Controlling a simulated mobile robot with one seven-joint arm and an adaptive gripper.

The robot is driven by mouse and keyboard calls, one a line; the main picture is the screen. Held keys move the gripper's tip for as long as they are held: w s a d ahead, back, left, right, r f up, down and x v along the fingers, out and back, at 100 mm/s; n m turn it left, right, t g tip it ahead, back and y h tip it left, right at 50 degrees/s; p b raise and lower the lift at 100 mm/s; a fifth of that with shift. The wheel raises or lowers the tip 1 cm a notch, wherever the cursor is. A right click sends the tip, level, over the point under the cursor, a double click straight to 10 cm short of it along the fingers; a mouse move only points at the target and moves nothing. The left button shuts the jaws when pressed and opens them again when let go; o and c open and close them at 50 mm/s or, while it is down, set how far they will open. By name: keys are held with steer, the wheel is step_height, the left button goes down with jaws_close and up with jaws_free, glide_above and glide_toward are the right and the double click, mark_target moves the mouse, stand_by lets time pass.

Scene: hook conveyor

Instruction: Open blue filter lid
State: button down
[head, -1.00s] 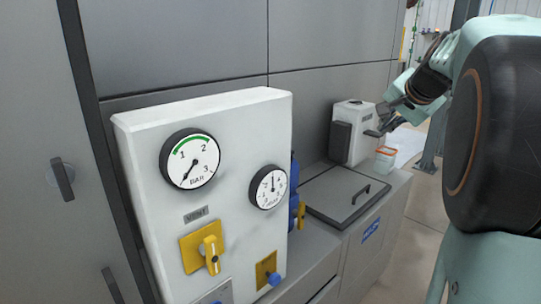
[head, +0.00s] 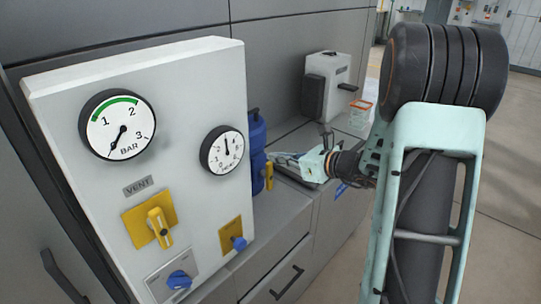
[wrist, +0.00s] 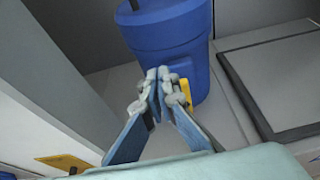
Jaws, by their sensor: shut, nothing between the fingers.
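The blue filter (head: 258,165) stands behind the right edge of the white gauge panel, which hides part of it. Its blue lid (head: 256,128) is on top, with a dark handle above it. In the wrist view the filter (wrist: 178,55) is upright in the upper middle, and its lid (wrist: 160,15) is cut off by the top edge. A yellow lever (head: 268,177) is on the filter's lower front. My gripper (wrist: 160,75) has its fingertips together and empty, in front of the filter's lower body and beside the yellow lever. I cannot tell whether they touch.
The white gauge panel (head: 185,215) with dials, yellow valves and blue knobs stands close on the left. A grey hatch (wrist: 275,75) lies right of the filter. A white canister (head: 328,85) and an orange-and-white box (head: 360,105) stand farther back.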

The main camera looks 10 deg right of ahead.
steer(key=x, duration=0.9)
steer(key=shift+r, duration=0.1)
